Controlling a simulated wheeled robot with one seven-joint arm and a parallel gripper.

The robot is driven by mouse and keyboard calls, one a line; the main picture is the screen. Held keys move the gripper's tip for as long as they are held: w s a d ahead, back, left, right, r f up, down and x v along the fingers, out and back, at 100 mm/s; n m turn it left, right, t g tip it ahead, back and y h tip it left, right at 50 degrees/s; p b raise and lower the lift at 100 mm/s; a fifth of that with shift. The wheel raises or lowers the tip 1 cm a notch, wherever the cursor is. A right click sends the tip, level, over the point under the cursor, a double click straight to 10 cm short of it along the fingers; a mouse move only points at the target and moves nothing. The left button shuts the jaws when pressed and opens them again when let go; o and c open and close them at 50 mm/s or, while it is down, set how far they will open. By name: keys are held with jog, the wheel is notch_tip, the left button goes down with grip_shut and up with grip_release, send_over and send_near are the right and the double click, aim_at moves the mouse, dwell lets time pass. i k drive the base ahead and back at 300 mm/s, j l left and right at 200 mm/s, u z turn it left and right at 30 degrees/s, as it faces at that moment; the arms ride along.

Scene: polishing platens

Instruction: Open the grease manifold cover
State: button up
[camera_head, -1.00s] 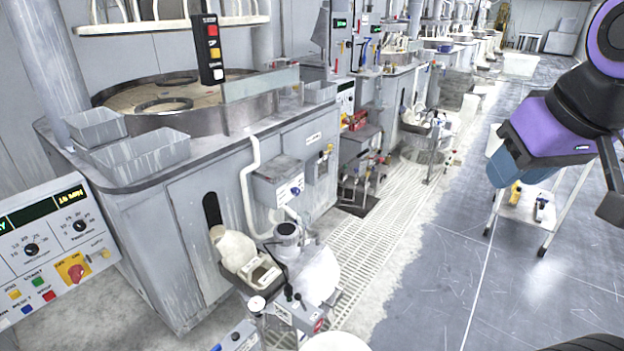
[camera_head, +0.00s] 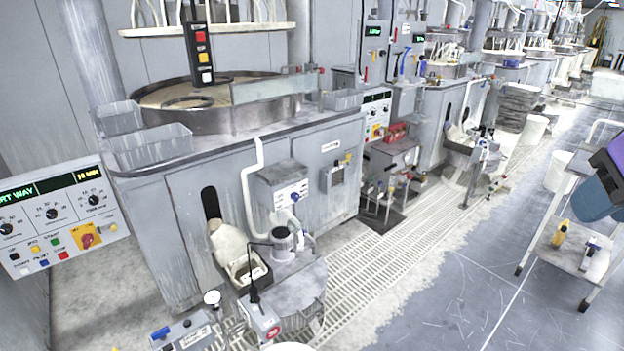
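I cannot tell which of these, if either, is the grease manifold, and no cover is seen standing open. Part of my purple and dark blue arm shows at the right edge, well away from both boxes. My gripper is out of view.
The polishing machine (camera_head: 255,150) fills the left. A pump unit (camera_head: 283,278) stands on the floor before it. A control panel (camera_head: 60,222) is at the left edge. A trolley (camera_head: 570,258) stands at the right. The grey floor (camera_head: 450,300) between is mostly clear.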

aim_at(278, 173)
jog(key=i+l, duration=0.25)
jog(key=l, duration=0.15)
jog(key=i+l, duration=0.55)
jog(key=l, duration=0.2)
jog(key=i+l+u, duration=0.1)
jog(key=i+l, duration=0.2)
jog(key=i, duration=1.05)
jog(key=i+j, duration=0.25)
